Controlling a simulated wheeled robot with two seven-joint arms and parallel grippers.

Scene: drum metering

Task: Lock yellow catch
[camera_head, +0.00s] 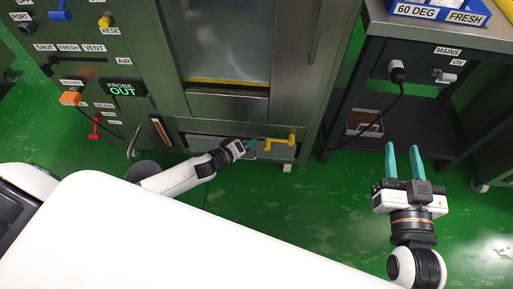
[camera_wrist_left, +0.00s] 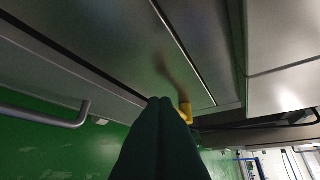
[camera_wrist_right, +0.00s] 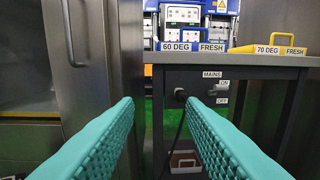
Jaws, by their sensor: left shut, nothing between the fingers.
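The yellow catch (camera_head: 281,141) is a bent yellow handle low on the front of the steel machine, below the window. My left gripper (camera_head: 251,144) is shut and empty, with its fingertips just left of the catch. In the left wrist view, part of the yellow catch (camera_wrist_left: 186,112) shows right beside the tips of the shut fingers (camera_wrist_left: 163,103). I cannot tell whether they touch. My right gripper (camera_head: 403,148) is open and empty, in front of the dark bench. Its two teal fingers (camera_wrist_right: 163,108) stand wide apart in the right wrist view.
The dark bench (camera_head: 437,34) at right carries a blue bin (camera_head: 440,10) labelled 60 DEG FRESH and a MAINS switch (camera_head: 445,77). A black cable hangs there. At left are a grey lever (camera_head: 134,142) and an orange probe holder (camera_head: 70,98). Green floor between is clear.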

